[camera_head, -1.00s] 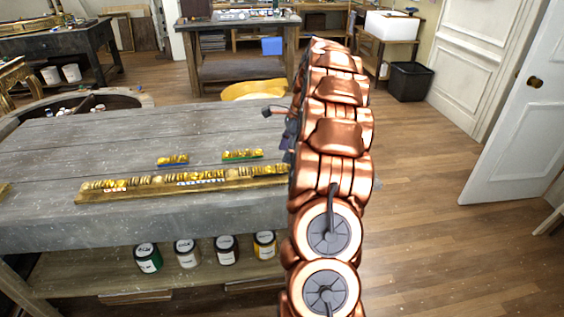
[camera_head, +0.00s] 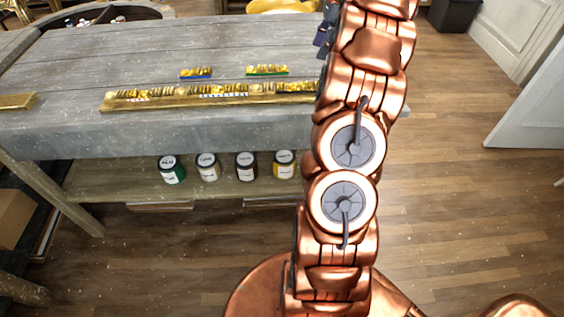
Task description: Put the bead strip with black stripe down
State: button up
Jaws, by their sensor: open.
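A short gold bead strip with a blue stripe (camera_head: 196,73) and one with a green stripe (camera_head: 267,70) lie on the grey table (camera_head: 90,60). In front of them a long gilt rail (camera_head: 150,104) holds a row of gold beadwork along the table's front part.
Another gilt piece (camera_head: 17,101) lies at the table's left. Several paint jars (camera_head: 208,167) stand on the shelf below. A yellow round thing (camera_head: 285,5) is behind the table. The floor at right (camera_head: 470,190) is clear.

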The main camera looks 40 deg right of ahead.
jog(key=s+a+r+n+g, duration=0.1)
jog(key=s+a+n, duration=0.35)
jog(key=a, duration=0.95)
jog(key=s+a+r+n+g, duration=0.1)
jog(key=a+n, duration=0.7)
jog(key=a, duration=0.6)
jog(key=s+a+f+n+h, duration=0.1)
jog(key=s+a+f+n, duration=0.2)
jog(key=s, duration=0.4)
jog(key=s+a+f+n+g+h, duration=0.1)
jog(key=s+a+f+n, duration=0.2)
jog(key=s+a+n, duration=0.2)
jog(key=s+a+f+n, duration=0.3)
jog(key=s+a+n, duration=0.1)
jog(key=s, duration=0.6)
jog(key=shift+s+n+g+h, duration=0.35)
jog(key=shift+g+h, duration=0.05)
